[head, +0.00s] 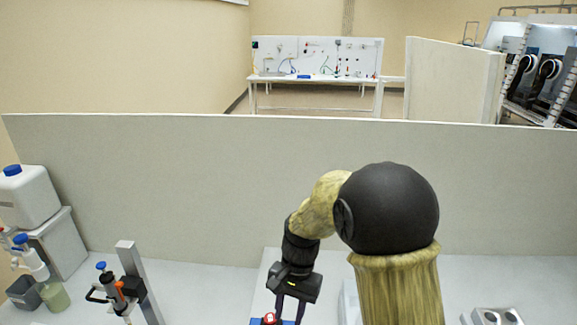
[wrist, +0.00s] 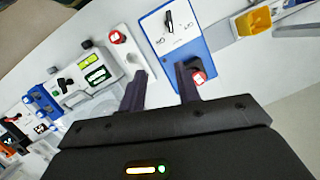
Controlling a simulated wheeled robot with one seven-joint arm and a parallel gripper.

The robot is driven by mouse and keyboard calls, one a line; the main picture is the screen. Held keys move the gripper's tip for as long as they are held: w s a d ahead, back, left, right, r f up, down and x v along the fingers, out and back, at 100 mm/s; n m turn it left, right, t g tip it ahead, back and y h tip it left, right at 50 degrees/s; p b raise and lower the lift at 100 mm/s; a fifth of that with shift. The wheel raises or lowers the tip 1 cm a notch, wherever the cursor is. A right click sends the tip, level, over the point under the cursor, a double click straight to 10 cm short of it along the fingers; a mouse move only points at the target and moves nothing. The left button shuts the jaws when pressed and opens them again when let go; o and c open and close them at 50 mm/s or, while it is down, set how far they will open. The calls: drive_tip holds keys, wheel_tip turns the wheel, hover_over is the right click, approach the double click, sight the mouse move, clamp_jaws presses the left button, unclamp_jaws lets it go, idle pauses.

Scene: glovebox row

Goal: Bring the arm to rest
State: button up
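My gripper (head: 289,306) hangs low over the white bench in the head view, at the end of my bent arm. In the wrist view its two dark fingers (wrist: 160,84) stand apart with nothing visible between them, so it is open. The right fingertip is close to a red knob (wrist: 198,77) on a blue-edged white panel (wrist: 174,52); I cannot tell whether they touch. Part of the red knob also shows by the fingers in the head view (head: 269,318).
A grey partition (head: 170,180) stands behind the bench. At left are a white canister (head: 28,197), a blue-capped bottle (head: 32,262) and a clamp stand (head: 138,285). A grey block with round holes (head: 497,316) is at right. An instrument with green displays (wrist: 92,70) shows in the wrist view.

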drive_tip(key=s+d+r+n+t+h, duration=0.1)
drive_tip(key=s+d+n+t, duration=0.3)
drive_tip(key=s+d, duration=0.4)
drive_tip(key=d+t+b, duration=0.1)
drive_tip(key=d, duration=0.6)
drive_tip(key=shift+s+d+t+h, duration=0.15)
drive_tip(key=shift+d+t+h, duration=0.15)
drive_tip(key=shift+r, duration=0.1)
drive_tip(key=w+a+m+g+y+b, duration=0.1)
drive_tip(key=w+a+m+g+b, duration=0.1)
drive_tip(key=a, duration=0.7)
drive_tip(key=w+a+f+m+g+b, duration=0.1)
drive_tip(key=w+a+g+b, duration=0.3)
drive_tip(key=a+b, duration=0.5)
drive_tip(key=w+a+m, duration=0.1)
drive_tip(key=w, duration=0.1)
drive_tip(key=shift+w+f+m+g+y, duration=0.25)
drive_tip(key=shift+w+m+g+y, duration=0.05)
drive_tip(key=shift+w+g+y, duration=0.1)
